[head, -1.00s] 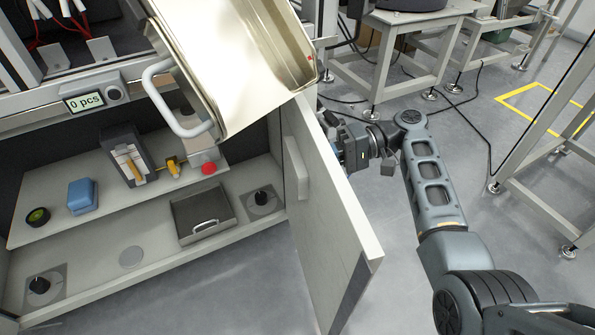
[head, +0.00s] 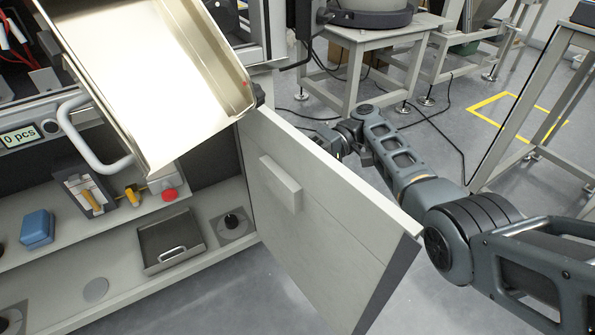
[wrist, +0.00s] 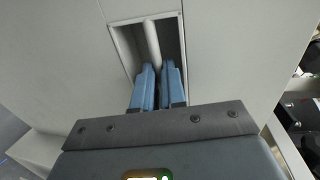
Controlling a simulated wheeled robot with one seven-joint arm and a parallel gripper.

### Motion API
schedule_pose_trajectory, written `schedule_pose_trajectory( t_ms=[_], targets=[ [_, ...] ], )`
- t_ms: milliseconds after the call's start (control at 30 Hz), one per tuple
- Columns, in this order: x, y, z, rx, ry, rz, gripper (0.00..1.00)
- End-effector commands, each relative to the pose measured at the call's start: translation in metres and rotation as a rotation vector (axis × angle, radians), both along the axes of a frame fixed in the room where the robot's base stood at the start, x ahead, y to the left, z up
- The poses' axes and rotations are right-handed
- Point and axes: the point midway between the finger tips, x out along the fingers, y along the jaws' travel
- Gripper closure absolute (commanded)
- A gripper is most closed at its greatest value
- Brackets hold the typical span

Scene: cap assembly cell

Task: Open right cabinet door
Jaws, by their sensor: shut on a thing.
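The right cabinet door (head: 325,215) stands swung open, its inner face with a small block towards the head view. My gripper (wrist: 159,70) is shut on the door handle (wrist: 152,38), a pale bar set in a recess in the door's outer face (wrist: 225,50). In the head view my arm reaches behind the door, and the fingers and the handle are hidden by it.
Inside the cabinet are a metal tray with a handle (head: 170,241), a red button (head: 169,195) and a blue box (head: 37,229). A large metal bin (head: 150,70) overhangs the opening. A grey stand (head: 365,50) is behind my arm. Floor below the door is clear.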

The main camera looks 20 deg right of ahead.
Motion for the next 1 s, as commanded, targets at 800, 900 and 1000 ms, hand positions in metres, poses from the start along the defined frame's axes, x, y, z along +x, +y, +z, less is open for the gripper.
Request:
schedule_pose_trajectory(
  t_ms=[800, 900, 1000],
  targets=[
    [0.008, -0.025, 0.007, -0.003, 0.0, -0.003, 0.79],
    [0.012, -0.037, 0.008, -0.003, 0.0, 0.0, 0.79],
    [0.016, -0.052, 0.011, -0.004, 0.001, -0.004, 0.79]
  ],
)
